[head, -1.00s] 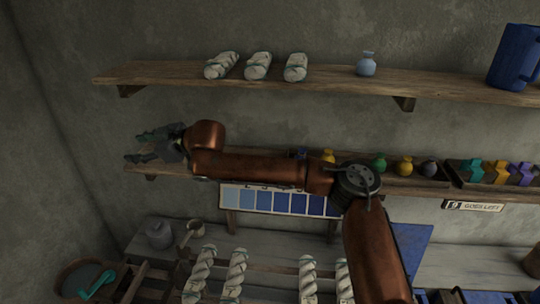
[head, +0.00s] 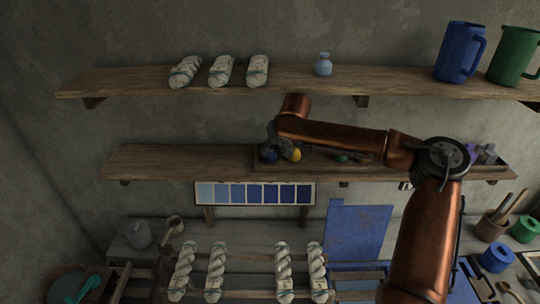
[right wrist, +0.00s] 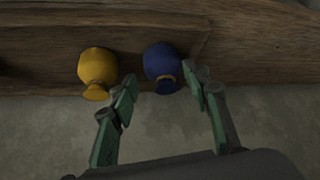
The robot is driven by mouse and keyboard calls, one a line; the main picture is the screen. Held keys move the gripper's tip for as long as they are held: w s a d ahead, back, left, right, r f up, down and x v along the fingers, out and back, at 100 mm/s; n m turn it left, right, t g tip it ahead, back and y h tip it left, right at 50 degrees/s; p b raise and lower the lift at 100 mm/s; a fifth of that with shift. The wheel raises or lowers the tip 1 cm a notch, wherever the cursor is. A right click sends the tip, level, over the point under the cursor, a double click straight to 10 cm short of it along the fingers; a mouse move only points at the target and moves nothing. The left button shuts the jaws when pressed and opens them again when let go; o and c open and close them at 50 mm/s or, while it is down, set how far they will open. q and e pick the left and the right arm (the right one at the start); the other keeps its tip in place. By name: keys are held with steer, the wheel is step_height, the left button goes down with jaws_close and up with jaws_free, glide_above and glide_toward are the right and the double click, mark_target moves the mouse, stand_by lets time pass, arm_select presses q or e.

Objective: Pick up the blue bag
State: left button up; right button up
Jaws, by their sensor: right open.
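The blue bag (head: 270,157) sits at the left end of a tray on the middle shelf, partly hidden by my right gripper (head: 272,145). In the right wrist view the blue bag (right wrist: 161,60) is round, with a tied neck facing the gripper. My right gripper (right wrist: 160,88) is open there, its fingertips on either side of the bag's neck; I cannot tell whether they touch it. A yellow bag (right wrist: 97,67) sits just left of it, outside the left finger. My left gripper is not in view.
The yellow bag (head: 292,154) and a green bag (head: 341,157) share the tray (head: 318,162). My arm hides part of the row. The middle shelf (head: 180,161) is bare to the left. The upper shelf (head: 120,80) holds yarn skeins, a small bottle and jugs.

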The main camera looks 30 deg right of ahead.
mark_target(271, 152)
steer(key=shift+p+x, duration=0.3)
steer(key=shift+x, duration=2.05)
steer(key=shift+a, duration=0.15)
steer(key=shift+c, duration=0.2)
steer(key=c, duration=0.9)
steer(key=shift+o, duration=0.2)
steer(key=shift+r, duration=0.1)
